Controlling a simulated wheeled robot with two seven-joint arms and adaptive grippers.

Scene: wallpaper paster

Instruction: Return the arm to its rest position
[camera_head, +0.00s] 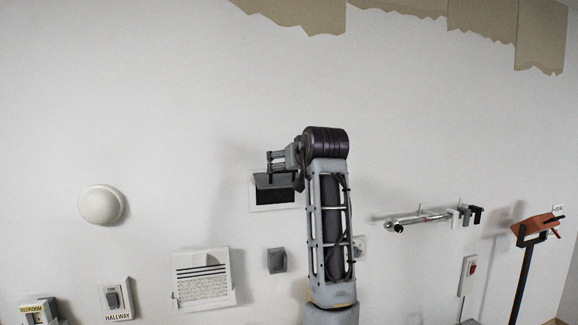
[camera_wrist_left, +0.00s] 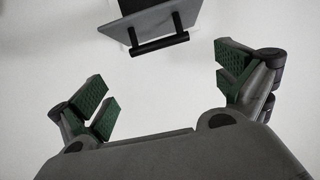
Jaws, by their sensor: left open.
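My left arm rises in the head view, and its left gripper (camera_head: 277,162) is in front of the wall at a small dark flap panel (camera_head: 273,194) in a white frame. In the left wrist view the gripper (camera_wrist_left: 165,95) is open, its green-padded fingers wide apart with nothing between them. The grey flap with a black bar handle (camera_wrist_left: 160,44) shows beyond the fingertips, apart from them. My right gripper is in neither view.
A round white dome (camera_head: 101,205), a vent (camera_head: 203,279), a HALLWAY switch (camera_head: 115,299) and a grey box (camera_head: 277,260) are on the wall. A metal bar (camera_head: 418,219) juts at right, near an orange-topped stand (camera_head: 537,228). Torn brown wallpaper (camera_head: 300,14) hangs above.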

